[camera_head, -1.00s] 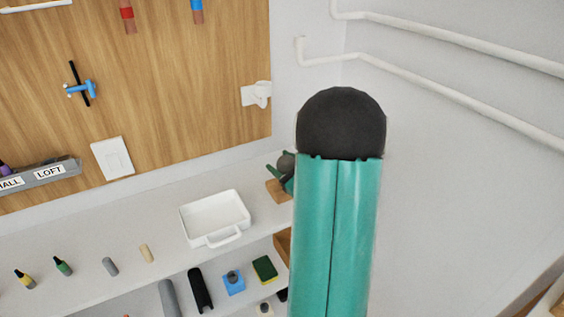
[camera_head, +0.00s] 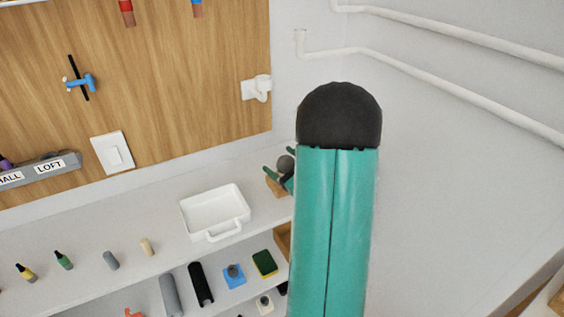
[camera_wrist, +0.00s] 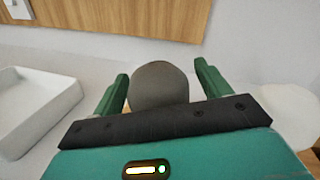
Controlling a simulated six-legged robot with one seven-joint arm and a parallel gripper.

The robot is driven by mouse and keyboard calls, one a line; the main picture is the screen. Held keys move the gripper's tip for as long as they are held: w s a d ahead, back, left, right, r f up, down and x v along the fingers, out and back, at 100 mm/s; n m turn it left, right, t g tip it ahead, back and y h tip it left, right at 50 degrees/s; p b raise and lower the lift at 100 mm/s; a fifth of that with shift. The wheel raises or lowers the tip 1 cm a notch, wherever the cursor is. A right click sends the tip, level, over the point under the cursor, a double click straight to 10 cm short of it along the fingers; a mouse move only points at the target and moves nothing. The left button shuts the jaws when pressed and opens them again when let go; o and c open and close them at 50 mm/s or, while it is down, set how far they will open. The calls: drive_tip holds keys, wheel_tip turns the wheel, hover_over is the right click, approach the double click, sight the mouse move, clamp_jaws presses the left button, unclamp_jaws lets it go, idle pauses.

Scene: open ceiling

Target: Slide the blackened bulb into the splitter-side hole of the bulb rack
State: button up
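A dark grey round bulb (camera_wrist: 158,86) shows between my fingers in the wrist view. It also shows in the head view (camera_head: 286,164). My gripper (camera_wrist: 162,78) has one green finger on each side of it, spread apart. A gap shows on the right; I cannot tell whether the left finger touches. In the head view my gripper (camera_head: 280,160) is by the wall end of the counter. A small wooden block (camera_head: 275,186) is just below the bulb; its top is partly hidden. I cannot make out whether it is the bulb rack, or see its holes.
A white tray (camera_head: 183,216) is left of my gripper on the counter (camera_head: 150,215). A shelf below holds a blue item (camera_head: 234,280) and a sponge (camera_head: 264,262). A labelled grey strip (camera_head: 45,170) is on the wooden panel.

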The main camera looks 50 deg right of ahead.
drive_tip(key=shift+s+f, duration=0.1)
drive_tip(key=s+a, duration=0.1)
drive_tip(key=s, duration=1.2)
drive_tip(key=shift+s, duration=0.3)
